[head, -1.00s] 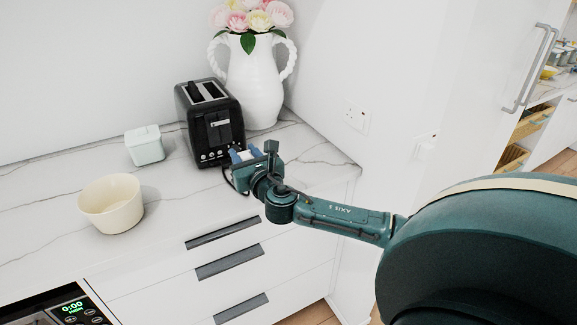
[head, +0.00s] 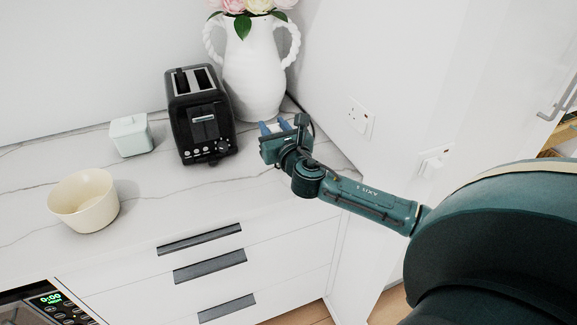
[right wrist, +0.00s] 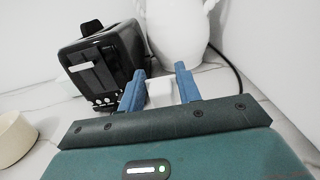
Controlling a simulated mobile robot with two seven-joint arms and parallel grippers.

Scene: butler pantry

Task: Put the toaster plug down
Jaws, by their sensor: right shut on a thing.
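The black toaster (head: 200,125) stands upright on the marble counter; it also shows in the right wrist view (right wrist: 118,50). My right gripper (head: 274,126) is to the right of the toaster, in front of the white vase. In the right wrist view its blue fingers (right wrist: 160,72) are shut on the white toaster plug (right wrist: 160,94). I cannot tell whether the plug touches the counter. A dark cord (right wrist: 232,68) curves over the counter beside the vase. My left gripper is not in view.
The white vase (head: 252,75) with flowers stands behind my right gripper. A mint box (head: 130,136) and a cream bowl (head: 84,203) are at the left. A wall socket (head: 358,117) is at the right. The front counter between bowl and gripper is clear.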

